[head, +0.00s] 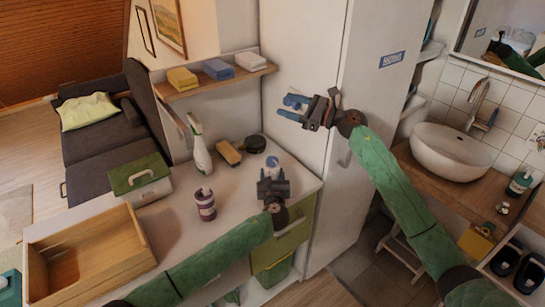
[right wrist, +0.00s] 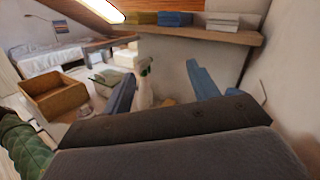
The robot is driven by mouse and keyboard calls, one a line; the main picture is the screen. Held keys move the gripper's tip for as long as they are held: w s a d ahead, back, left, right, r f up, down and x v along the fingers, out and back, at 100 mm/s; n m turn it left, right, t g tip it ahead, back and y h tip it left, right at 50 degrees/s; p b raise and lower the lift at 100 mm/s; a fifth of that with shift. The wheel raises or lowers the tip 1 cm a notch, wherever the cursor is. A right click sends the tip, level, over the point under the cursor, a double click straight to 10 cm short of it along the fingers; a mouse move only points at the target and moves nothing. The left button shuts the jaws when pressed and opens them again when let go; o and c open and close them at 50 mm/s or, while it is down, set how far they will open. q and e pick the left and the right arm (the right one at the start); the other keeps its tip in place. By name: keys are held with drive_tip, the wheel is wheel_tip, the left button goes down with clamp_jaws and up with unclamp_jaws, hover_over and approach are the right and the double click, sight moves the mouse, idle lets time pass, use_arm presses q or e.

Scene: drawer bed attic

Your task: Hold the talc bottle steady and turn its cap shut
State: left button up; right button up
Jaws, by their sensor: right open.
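A small white bottle with a bluish part (head: 273,165), probably the talc bottle, stands on the counter just beyond my left gripper (head: 273,180). The left gripper hides its lower part, and I cannot tell whether the fingers are around it or touching it. Its cap is too small to make out. My right gripper (head: 288,107) is open and empty in the air, above and beyond the bottle, by the white cabinet. Its two blue fingers are wide apart in the right wrist view (right wrist: 163,85), with only background between them.
On the counter are a purple-and-white bottle (head: 205,206), a white spray bottle (head: 199,150), a brush (head: 229,153), a dark round item (head: 255,144), a green-and-white box (head: 140,178) and an open wooden drawer box (head: 135,268). A shelf (head: 205,82) and tall cabinet (head: 300,60) border the space.

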drive_tip(key=a+r+n+g, duration=0.3)
drive_tip(key=a+r+n, duration=0.2)
drive_tip(key=a+r, duration=0.7)
wheel_tip(320, 180, up, 4)
drive_tip(key=a+n+g+h, duration=0.1)
drive_tip(key=a+n+h, duration=0.1)
drive_tip(key=a, duration=0.1)
drive_tip(key=n+g+h, duration=0.4)
drive_tip(key=h, duration=1.2)
approach(272, 159)
wheel_tip(272, 159, down, 9)
drive_tip(key=shift+s+d+r, duration=0.15)
drive_tip(key=shift+r, duration=0.05)
